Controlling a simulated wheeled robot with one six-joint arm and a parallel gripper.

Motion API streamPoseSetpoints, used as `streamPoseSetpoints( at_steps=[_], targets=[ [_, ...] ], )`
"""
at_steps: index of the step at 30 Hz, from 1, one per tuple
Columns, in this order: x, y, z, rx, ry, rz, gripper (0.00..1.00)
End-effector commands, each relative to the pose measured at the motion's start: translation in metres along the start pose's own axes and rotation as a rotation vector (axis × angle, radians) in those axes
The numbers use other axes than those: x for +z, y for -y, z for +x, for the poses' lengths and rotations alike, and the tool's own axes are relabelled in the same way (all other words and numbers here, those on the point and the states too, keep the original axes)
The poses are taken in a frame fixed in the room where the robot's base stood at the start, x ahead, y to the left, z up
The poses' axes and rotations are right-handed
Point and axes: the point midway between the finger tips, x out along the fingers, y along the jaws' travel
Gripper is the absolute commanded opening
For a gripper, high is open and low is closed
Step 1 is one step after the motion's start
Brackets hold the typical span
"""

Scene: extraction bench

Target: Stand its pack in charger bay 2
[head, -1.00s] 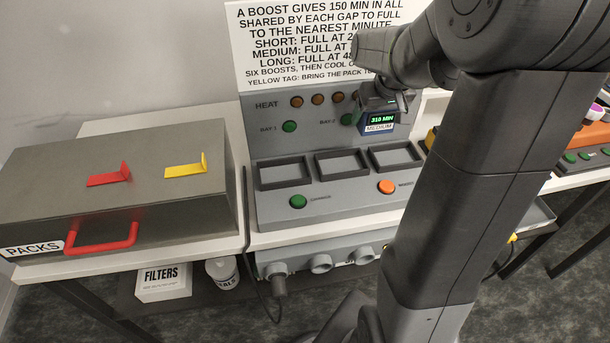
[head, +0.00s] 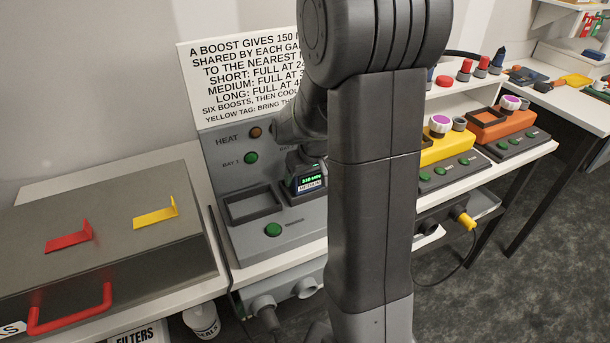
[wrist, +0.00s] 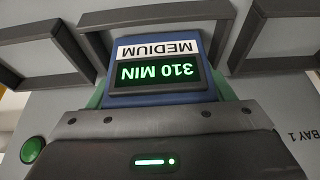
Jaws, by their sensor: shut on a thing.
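The blue pack (head: 309,184), labelled MEDIUM and reading 310 MIN in green, is held upright in my gripper (head: 303,160). In the wrist view the pack (wrist: 195,50) appears upside down, with its lower end at the rim of the middle charger bay (wrist: 155,14). I cannot tell whether it rests on the bay floor. My gripper (wrist: 160,100) is shut on the pack's upper part. The left charger bay (head: 231,211) is empty. My arm hides the right side of the charger.
A grey PACKS box (head: 110,235) with a red handle stands at left. A green button (head: 273,230) sits before the left bay. The back panel (head: 225,168) with HEAT lamps rises behind the bays. Yellow (head: 450,150) and orange (head: 500,122) units stand at right.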

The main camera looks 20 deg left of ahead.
Motion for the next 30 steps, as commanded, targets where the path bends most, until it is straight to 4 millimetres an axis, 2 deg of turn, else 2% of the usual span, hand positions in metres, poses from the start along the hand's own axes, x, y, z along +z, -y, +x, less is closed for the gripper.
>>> streamPoseSetpoints(
  at_steps=[13, 14, 15, 25, 30],
  targets=[
    [0.003, 0.000, 0.008, 0.001, -0.003, 0.000, 0.34],
    [0.003, 0.000, 0.008, 0.000, -0.002, 0.000, 0.78],
    [0.003, 0.000, 0.007, 0.000, -0.002, 0.000, 0.83],
    [0.002, 0.000, 0.005, 0.000, -0.001, 0.000, 0.83],
    [0.001, 0.000, -0.009, 0.001, -0.005, 0.000, 0.83]
  ],
)
